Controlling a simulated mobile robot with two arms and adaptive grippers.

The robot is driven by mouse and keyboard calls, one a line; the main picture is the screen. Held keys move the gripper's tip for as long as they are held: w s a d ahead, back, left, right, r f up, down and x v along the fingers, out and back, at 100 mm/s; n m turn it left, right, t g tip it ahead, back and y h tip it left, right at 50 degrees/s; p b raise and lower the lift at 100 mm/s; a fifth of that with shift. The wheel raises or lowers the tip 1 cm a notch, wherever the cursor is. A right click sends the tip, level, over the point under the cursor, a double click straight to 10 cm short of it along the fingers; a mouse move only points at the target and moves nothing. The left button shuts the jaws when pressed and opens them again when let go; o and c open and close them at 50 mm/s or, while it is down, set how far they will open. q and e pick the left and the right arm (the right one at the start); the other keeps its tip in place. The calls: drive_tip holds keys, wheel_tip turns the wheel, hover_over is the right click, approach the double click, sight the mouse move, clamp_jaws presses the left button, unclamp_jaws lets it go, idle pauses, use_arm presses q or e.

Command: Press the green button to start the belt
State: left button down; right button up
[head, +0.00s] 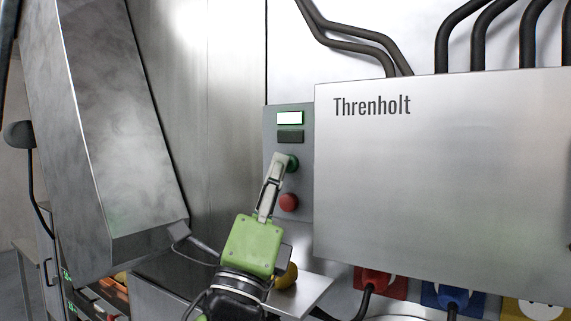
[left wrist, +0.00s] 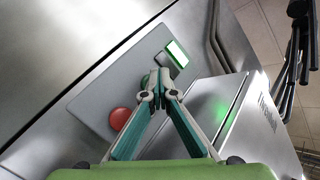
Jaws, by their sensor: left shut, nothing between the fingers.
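The green button (head: 292,163) is on a grey control panel (head: 270,190), above a red button (head: 289,202). My left gripper (head: 279,158) is shut and empty, with its fingertips at the green button and partly covering it in the head view. Whether the tips touch it or stop just short, I cannot tell. The red button (left wrist: 120,118) shows to the left of the fingers. My right gripper is not in view.
A lit white indicator (head: 290,118) is at the panel's top, with a dark one below. A large metal box (head: 440,180) marked "Threnholt" juts out right of the panel. Red, blue and yellow sockets (head: 380,283) are beneath it. A small metal shelf (head: 310,292) lies below the panel.

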use_arm(q)
drive_tip(key=shift+s+a+f, duration=0.1)
drive_tip(key=shift+s+a, duration=0.3)
drive_tip(key=shift+s, duration=0.2)
drive_tip(key=s+a+p, duration=0.1)
drive_tip(key=s, duration=0.1)
drive_tip(key=s+a+p, duration=0.1)
drive_tip(key=s+a, duration=0.1)
idle(0.3)
idle(0.5)
